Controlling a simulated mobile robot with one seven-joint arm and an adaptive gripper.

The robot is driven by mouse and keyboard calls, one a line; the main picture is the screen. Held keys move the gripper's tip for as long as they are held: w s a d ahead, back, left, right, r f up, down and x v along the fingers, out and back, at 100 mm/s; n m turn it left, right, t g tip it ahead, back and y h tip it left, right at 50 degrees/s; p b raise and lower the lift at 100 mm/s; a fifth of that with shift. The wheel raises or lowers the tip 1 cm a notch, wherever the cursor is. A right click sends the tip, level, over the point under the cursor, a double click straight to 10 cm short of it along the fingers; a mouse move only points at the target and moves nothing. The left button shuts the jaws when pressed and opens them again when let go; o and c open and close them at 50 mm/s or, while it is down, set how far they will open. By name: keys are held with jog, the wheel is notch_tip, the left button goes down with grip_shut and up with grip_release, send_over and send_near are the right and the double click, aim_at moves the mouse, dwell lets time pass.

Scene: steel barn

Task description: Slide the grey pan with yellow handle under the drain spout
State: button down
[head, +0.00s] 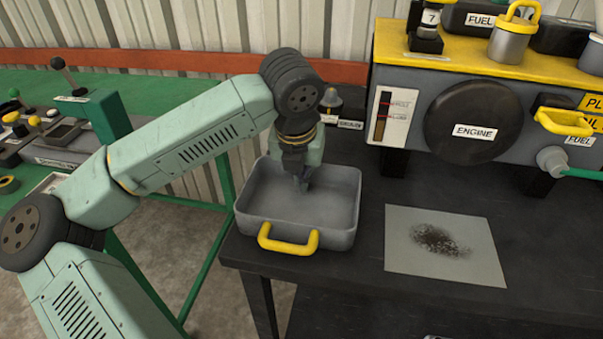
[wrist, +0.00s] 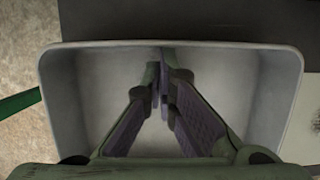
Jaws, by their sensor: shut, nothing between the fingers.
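The grey pan (head: 342,190) with its yellow handle (head: 288,240) sits on the dark table at its left front corner, handle toward the front. My gripper (head: 301,186) points down over the pan's inside, shut and empty. The wrist view shows the closed fingertips (wrist: 163,80) over the pan, whose rim (wrist: 270,47) surrounds them. I cannot tell whether the fingertips touch the pan's floor. The yellow handle is out of sight in the wrist view.
The grey engine block (head: 440,88) with a yellow top stands at the back of the table (head: 365,270). A stained grey sheet (head: 470,262) lies right of the pan. A small labelled bottle (head: 330,102) stands behind the pan. A green bench (head: 130,90) is at left.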

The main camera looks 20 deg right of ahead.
jog(key=w+d+b, duration=0.2)
jog(key=w, duration=0.1)
jog(key=w+d+b, duration=0.1)
jog(key=shift+w+f, duration=0.15)
jog(key=shift+w, duration=0.15)
jog(key=shift+w+d+r, duration=0.2)
jog(key=shift+w+d, duration=0.15)
jog(key=shift+w, duration=0.1)
jog(key=shift+a, duration=0.1)
